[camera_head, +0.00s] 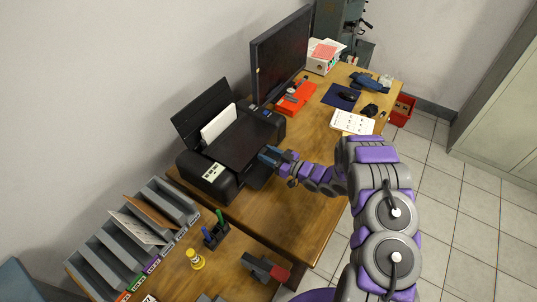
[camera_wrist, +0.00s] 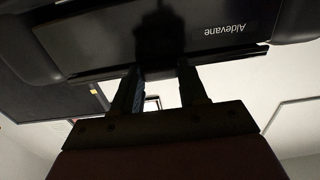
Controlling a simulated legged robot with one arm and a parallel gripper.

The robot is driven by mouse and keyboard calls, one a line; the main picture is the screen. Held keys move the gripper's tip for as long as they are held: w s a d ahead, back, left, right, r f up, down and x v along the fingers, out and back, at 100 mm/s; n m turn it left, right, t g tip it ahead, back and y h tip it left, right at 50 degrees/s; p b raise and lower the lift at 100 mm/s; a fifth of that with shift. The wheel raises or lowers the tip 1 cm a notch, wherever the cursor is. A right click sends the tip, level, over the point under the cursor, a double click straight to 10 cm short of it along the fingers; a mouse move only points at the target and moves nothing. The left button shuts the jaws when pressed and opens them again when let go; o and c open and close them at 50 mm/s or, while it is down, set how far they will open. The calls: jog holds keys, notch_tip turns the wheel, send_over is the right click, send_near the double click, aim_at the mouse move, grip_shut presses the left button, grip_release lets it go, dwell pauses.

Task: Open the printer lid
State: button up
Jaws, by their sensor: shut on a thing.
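A black printer (camera_head: 185,164) stands on the wooden desk, with a raised rear paper support and white paper in it. Its dark flat lid (camera_head: 238,143) lies on top and looks nearly level; I cannot tell if it is raised at all. My gripper (camera_head: 268,154) is at the printer's front edge, reaching in from the right. In the wrist view the two fingers of my gripper (camera_wrist: 160,78) are shut on the edge of the lid (camera_wrist: 170,62), a thin dark lip. The printer front (camera_wrist: 240,22) shows the word "Aldevane". The exact contact is dark and partly hidden.
A monitor (camera_head: 281,55) stands behind the printer, with a red-orange item (camera_head: 297,98) by it. A grey file sorter (camera_head: 110,245), a pen holder (camera_head: 215,232) and a yellow object (camera_head: 195,259) are at the lower left. Bare desk (camera_head: 312,140) lies right of the printer.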

grip_shut()
jog(key=shift+r, duration=0.1)
